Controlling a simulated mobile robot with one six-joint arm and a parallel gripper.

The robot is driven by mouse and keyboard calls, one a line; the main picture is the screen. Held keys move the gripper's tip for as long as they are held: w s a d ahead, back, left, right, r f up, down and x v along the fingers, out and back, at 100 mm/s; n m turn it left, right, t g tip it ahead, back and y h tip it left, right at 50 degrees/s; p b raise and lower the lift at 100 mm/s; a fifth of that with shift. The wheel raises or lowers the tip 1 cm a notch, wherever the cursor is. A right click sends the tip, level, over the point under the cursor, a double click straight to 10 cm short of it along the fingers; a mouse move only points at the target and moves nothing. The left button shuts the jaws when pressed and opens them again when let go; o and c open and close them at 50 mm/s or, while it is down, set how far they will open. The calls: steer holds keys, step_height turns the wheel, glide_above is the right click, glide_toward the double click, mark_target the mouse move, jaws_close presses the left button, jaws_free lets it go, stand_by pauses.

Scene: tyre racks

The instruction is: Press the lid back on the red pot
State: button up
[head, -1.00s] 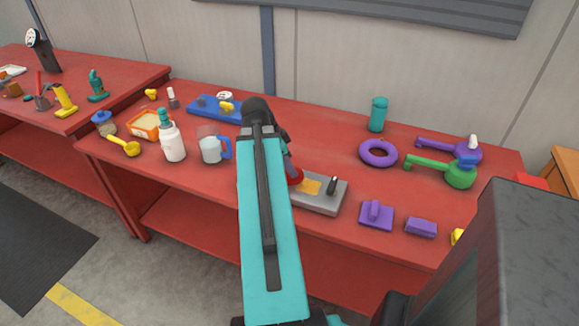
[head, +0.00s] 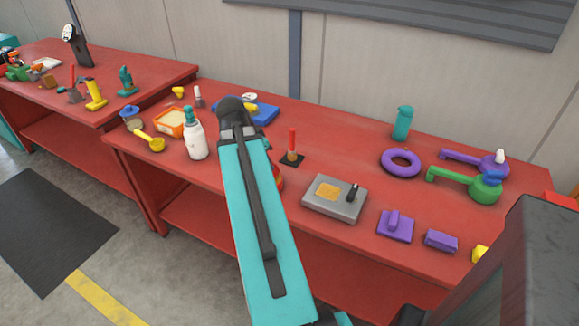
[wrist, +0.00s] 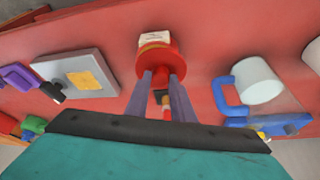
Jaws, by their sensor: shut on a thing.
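In the wrist view, my gripper (wrist: 160,88) is shut on the red lid (wrist: 160,70), its two grey-purple fingers on either side of the lid's middle part. The red pot (wrist: 143,65) is directly beyond the lid, with a yellow rim band and a whitish label. The lid covers much of it, and I cannot tell whether the lid is seated or slightly above. In the head view, a red sliver of pot or lid (head: 279,178) shows right of my teal arm, which hides the rest and my fingers.
A grey plate (head: 320,205) with a yellow patch and black knob lies right of the pot. A red-handled tool (head: 292,143) stands on a dark pad behind it. In the wrist view, a blue-handled mug (wrist: 258,80) is to the right. Purple blocks (head: 395,225) lie farther right.

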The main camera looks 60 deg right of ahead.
steer(key=w+a+r+n+t+y, duration=0.1)
steer(key=w+a+r+n+t, duration=0.2)
steer(key=w+a+n, duration=0.75)
steer(key=w+a+r+n+t+y, duration=0.15)
steer(key=w+a+r+n, duration=0.25)
steer(key=w+a, duration=1.25)
steer(key=a+r+n+y, duration=0.1)
steer(key=a+n, duration=0.2)
steer(key=a, duration=0.6)
steer(key=w+a+r+n+y, duration=0.1)
steer(key=a+n, duration=0.2)
steer(key=a, duration=0.6)
steer(key=shift+w+r+t, duration=0.25)
steer(key=shift+r+t, duration=0.05)
steer(key=shift+t, duration=0.15)
steer(key=shift+s, duration=0.2)
